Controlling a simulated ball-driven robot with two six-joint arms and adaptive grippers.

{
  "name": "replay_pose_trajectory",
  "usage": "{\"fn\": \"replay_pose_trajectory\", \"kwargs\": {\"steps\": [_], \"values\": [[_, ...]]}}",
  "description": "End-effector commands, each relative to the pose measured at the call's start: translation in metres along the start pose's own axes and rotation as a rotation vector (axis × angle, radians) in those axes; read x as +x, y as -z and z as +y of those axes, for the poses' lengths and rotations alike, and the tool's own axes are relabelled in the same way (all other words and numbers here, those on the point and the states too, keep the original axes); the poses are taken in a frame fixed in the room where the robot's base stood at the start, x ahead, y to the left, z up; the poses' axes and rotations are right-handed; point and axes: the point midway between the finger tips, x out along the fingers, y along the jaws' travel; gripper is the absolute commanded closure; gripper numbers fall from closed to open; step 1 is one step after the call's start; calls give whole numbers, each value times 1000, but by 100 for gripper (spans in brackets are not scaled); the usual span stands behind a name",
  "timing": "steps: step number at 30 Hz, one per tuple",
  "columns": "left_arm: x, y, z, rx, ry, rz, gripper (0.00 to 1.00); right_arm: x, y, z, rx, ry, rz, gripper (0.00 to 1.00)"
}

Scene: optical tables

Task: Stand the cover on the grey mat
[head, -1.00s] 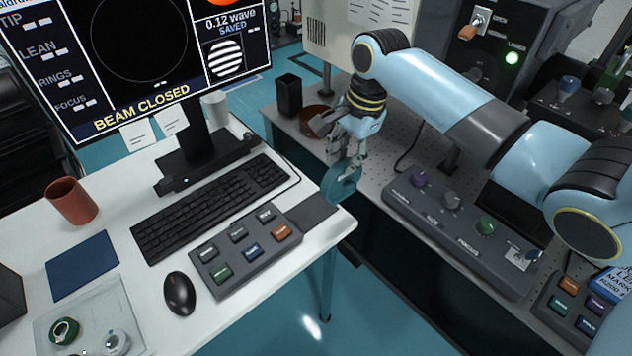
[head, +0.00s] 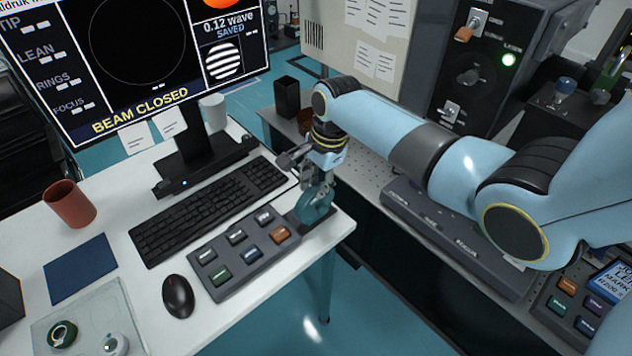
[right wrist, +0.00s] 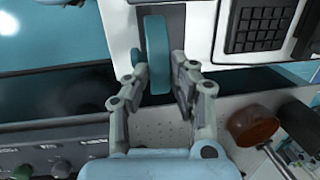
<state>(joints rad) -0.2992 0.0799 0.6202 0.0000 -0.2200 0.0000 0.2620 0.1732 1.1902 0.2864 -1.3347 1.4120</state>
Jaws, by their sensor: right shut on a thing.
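The cover (head: 315,207) is a teal round disc held on edge, upright, by my right gripper (head: 319,188). In the head view its lower edge overlaps the grey mat (head: 297,220) at the right end of the white table; I cannot tell whether it touches. In the right wrist view the cover (right wrist: 157,50) stands between the two fingers of the gripper (right wrist: 160,68), with the dark grey mat (right wrist: 121,30) beside and behind it. My left gripper is not in view.
A button box (head: 243,252) sits directly left of the mat, with a keyboard (head: 208,210) behind it and a mouse (head: 178,296) to its left. The table edge is close on the right. A perforated bench (head: 372,171) lies across a gap.

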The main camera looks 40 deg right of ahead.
Motion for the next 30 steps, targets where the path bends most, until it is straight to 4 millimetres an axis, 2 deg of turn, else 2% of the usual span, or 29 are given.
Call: {"fn": "replay_pose_trajectory", "kwargs": {"steps": [1, 6, 16, 20, 30], "values": [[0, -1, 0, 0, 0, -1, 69, 1, 0, 0, 0, 0, 0, 74], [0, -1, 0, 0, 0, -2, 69, 1, 0, 0, 0, 0, 0, 53], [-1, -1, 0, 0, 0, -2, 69, -4, 0, 0, 0, 1, 0, 53], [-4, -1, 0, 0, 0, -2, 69, -24, 1, -1, 0, 2, 1, 53], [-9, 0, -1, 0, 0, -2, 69, -97, 1, -1, -1, 2, 2, 53]]}}
